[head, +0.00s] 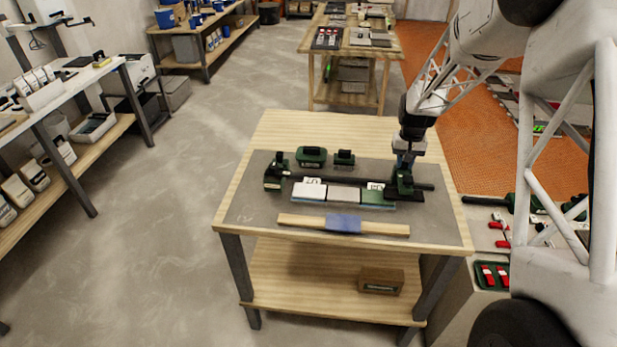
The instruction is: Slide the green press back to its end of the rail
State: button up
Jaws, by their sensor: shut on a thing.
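The green press (404,187) sits on the dark rail (335,181), towards the rail's right end, beside the right-hand tile (376,196). A short piece of rail shows to the right of it. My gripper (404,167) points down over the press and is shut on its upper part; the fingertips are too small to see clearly. A second green block (274,176) stands at the rail's left end. Below the rail, a white tile (309,191), a grey tile (344,194) and the right-hand tile lie in a row.
Two green tools with dark handles, one wider (312,158) and one smaller (344,161), stand behind the rail. A wooden bar (300,221) with a blue middle lies in front of the tiles. The grey mat (250,213) is clear at its front left.

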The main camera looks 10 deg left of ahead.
jog(key=shift+d, duration=2.65)
jog(key=o, duration=0.8)
notch_tip(320, 180, up, 7)
